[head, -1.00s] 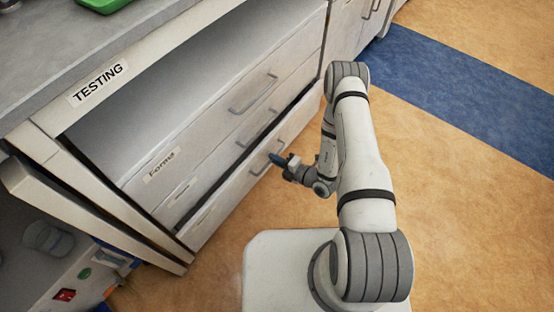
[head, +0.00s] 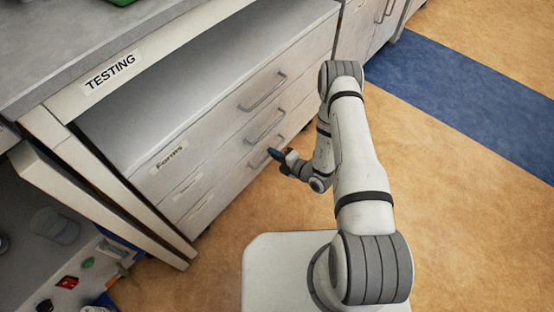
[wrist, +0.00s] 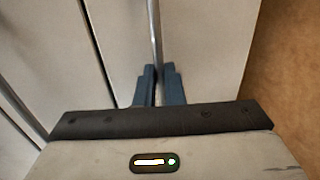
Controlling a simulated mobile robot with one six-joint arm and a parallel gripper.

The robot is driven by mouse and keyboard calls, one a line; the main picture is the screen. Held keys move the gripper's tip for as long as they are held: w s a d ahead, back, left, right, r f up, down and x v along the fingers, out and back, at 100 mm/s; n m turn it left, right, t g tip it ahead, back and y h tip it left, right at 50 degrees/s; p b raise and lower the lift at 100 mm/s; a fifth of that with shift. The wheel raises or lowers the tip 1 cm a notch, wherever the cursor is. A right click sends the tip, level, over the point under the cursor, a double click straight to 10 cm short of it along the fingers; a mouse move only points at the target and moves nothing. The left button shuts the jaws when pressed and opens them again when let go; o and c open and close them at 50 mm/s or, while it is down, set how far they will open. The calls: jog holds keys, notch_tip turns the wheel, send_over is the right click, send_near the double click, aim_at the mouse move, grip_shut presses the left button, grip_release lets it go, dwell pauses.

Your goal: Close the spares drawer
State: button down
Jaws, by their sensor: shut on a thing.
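The bottom drawer (head: 232,186) of the white cabinet is the one my gripper works on; its small label is too blurred to read, so I cannot confirm it says spares. Its front looks about level with the drawers above, with no wide gap over it. My gripper (head: 276,154) is at its bar handle (head: 259,160). In the wrist view the two blue-grey fingers (wrist: 158,88) are shut on the metal handle (wrist: 155,35), one on each side of the bar.
Above are a middle drawer (head: 225,158) and a top drawer labelled Forms (head: 210,125), both looking shut. The counter labelled TESTING (head: 110,70) is above left. Slanted white frame legs (head: 100,205) stand at the left. Open floor (head: 460,220) lies to the right.

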jog(key=shift+w+a, duration=0.15)
jog(key=shift+a, duration=0.1)
jog(key=c, duration=1.6)
grip_release()
jog(key=shift+o, duration=0.2)
jog(key=shift+d, duration=0.1)
jog(key=p+v, duration=0.2)
jog(key=v, duration=0.6)
jog(key=shift+w+p, duration=0.1)
jog(key=shift+p, duration=0.2)
